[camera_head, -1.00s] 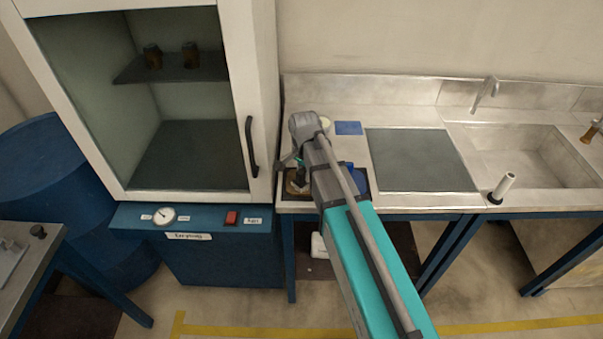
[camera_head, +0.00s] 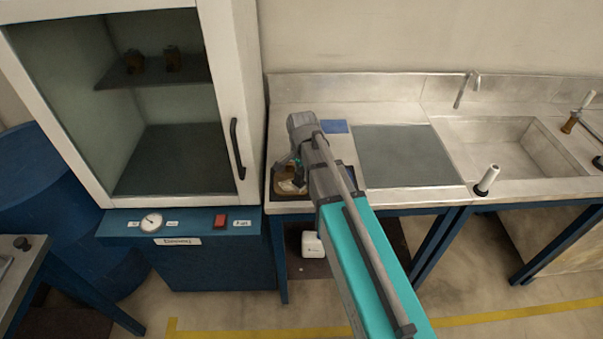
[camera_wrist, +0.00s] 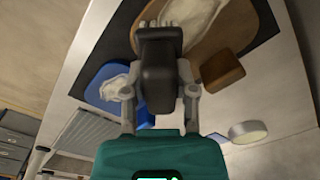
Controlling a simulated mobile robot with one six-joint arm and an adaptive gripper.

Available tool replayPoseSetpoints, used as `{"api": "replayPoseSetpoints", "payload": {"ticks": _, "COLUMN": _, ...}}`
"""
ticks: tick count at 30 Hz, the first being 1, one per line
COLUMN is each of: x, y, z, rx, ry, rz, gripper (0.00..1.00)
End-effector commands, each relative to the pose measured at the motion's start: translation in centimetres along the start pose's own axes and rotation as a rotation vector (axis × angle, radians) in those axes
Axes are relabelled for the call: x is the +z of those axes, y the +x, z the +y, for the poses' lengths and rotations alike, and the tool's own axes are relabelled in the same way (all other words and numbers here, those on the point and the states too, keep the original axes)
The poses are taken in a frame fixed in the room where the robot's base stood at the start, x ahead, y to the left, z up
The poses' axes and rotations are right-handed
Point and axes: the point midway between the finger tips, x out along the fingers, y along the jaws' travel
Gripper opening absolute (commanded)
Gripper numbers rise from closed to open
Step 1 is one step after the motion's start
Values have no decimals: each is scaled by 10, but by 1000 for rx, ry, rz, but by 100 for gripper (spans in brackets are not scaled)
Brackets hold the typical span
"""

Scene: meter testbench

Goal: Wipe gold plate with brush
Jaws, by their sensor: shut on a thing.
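In the head view this tan thing (camera_head: 285,187) shows at the counter's front left, beside my gripper (camera_head: 291,165), partly hidden by my arm.
A brown block (camera_wrist: 222,72), a blue item (camera_wrist: 98,92) with white cloth, and a round cream-topped thing (camera_wrist: 248,131) lie nearby. A dark grey mat (camera_head: 405,157) and a sink (camera_head: 500,150) are to the right. A white cabinet (camera_head: 222,60) stands close on the left.

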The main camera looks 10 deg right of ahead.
Motion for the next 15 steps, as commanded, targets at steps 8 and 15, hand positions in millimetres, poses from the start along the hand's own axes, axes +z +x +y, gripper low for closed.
{"api": "replayPoseSetpoints", "payload": {"ticks": 8, "x": 0, "y": -1, "z": 0, "rx": -1, "ry": 0, "rz": -1, "gripper": 0}}
{"api": "replayPoseSetpoints", "payload": {"ticks": 15, "x": 5, "y": 0, "z": -6, "rx": -1, "ry": -1, "rz": -1, "gripper": 0}}
